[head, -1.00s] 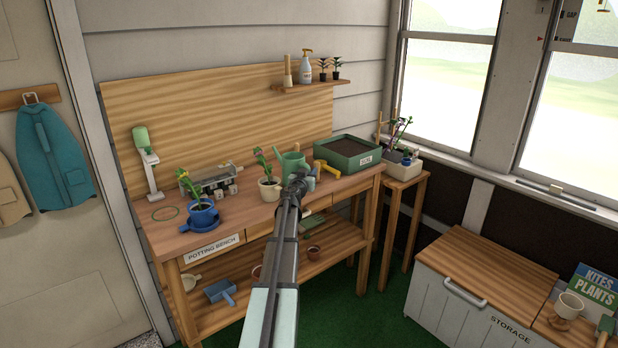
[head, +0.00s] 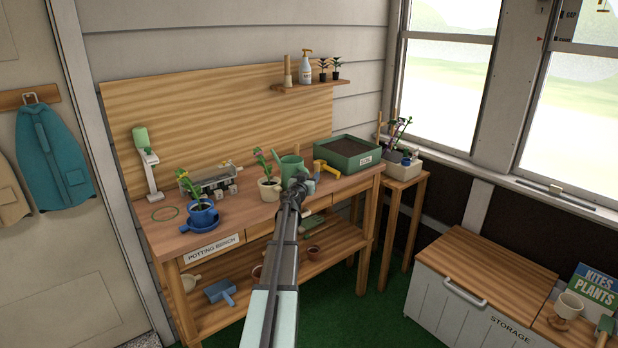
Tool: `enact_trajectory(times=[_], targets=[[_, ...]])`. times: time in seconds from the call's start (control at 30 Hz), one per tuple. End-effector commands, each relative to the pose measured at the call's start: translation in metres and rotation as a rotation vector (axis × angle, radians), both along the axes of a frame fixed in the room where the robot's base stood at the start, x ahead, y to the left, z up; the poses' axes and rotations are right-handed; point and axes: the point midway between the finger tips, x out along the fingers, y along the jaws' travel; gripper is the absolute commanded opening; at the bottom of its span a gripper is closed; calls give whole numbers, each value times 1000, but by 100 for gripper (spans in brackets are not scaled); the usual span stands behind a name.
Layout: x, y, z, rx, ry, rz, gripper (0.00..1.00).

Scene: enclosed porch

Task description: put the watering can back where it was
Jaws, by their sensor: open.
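The green watering can (head: 291,168) stands on the potting bench (head: 232,219), right of the middle, with its spout pointing up and left. My gripper (head: 302,184) is at the near side of the can and overlaps its lower part in this view. The jaws are open; their tips are small and dark, and I cannot tell whether they touch the can. A green ring outline (head: 164,213) is marked on the bare bench top at the left end.
A cream pot with a seedling (head: 269,188) stands just left of the can. A blue pot (head: 203,213) on a saucer is near the ring. A yellow-handled tool (head: 326,168) and a green soil tray (head: 347,153) are to the right.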

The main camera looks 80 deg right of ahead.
Motion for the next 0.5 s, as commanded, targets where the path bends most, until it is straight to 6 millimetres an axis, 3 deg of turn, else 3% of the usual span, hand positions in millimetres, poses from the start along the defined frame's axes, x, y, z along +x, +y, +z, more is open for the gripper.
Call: enact_trajectory(times=[0.27,0.5], targets=[[4,23,-3,0,0,2,52],[8,66,-10,1,0,1,52]])
